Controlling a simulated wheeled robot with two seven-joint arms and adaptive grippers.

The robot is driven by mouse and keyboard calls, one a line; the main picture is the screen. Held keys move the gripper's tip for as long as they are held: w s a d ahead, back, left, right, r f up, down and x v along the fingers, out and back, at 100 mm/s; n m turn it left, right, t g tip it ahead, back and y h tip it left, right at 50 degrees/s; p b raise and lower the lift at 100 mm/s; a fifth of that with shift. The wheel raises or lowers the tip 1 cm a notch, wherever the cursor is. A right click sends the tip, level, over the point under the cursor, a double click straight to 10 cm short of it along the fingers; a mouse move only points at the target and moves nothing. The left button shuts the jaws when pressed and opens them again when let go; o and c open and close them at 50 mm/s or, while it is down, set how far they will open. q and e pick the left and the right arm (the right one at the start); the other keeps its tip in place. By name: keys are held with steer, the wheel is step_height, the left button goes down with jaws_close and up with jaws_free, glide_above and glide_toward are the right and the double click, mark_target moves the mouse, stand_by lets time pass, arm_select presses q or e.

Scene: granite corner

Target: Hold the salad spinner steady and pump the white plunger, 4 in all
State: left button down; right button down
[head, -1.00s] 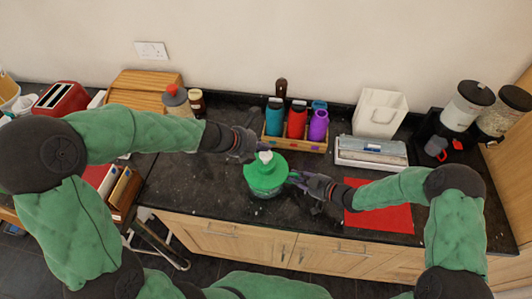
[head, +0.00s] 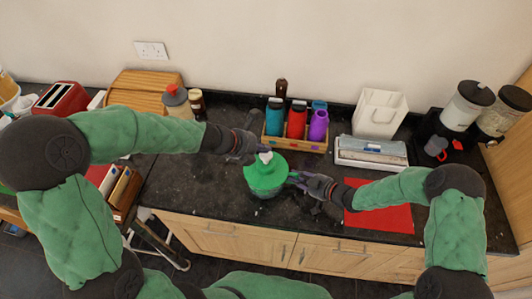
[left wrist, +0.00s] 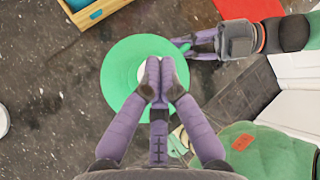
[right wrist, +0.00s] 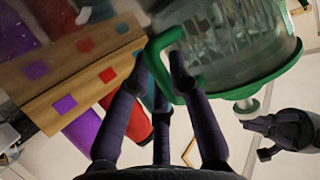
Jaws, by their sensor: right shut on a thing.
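The salad spinner (head: 266,178) stands on the dark counter, with a green lid and a clear bowl. Its white plunger (head: 265,157) sticks up from the lid's middle; it also shows in the right wrist view (right wrist: 246,106). My left gripper (left wrist: 160,80) is over the plunger with its fingers together, hiding much of it in the left wrist view. Its fingertips are at the plunger's top; I cannot tell if they press on it. My right gripper (right wrist: 174,62) is shut on the spinner's green side handle (right wrist: 157,52).
A wooden box of coloured bottles (head: 297,141) stands close behind the spinner. A red mat (head: 385,218) lies to the right, with a white and grey tray (head: 371,153) behind it. The counter's front edge is close in front of the spinner; bare counter lies to its left.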

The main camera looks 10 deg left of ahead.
arm_select(q)
steer(key=shift+f, duration=1.55)
stand_by(1.7)
steer(key=shift+r, duration=1.9)
steer(key=shift+r, duration=0.15)
steer(key=shift+r, duration=2.4)
arm_select(e)
steer(key=c, duration=1.1)
jaws_free()
steer(key=shift+o, duration=0.2)
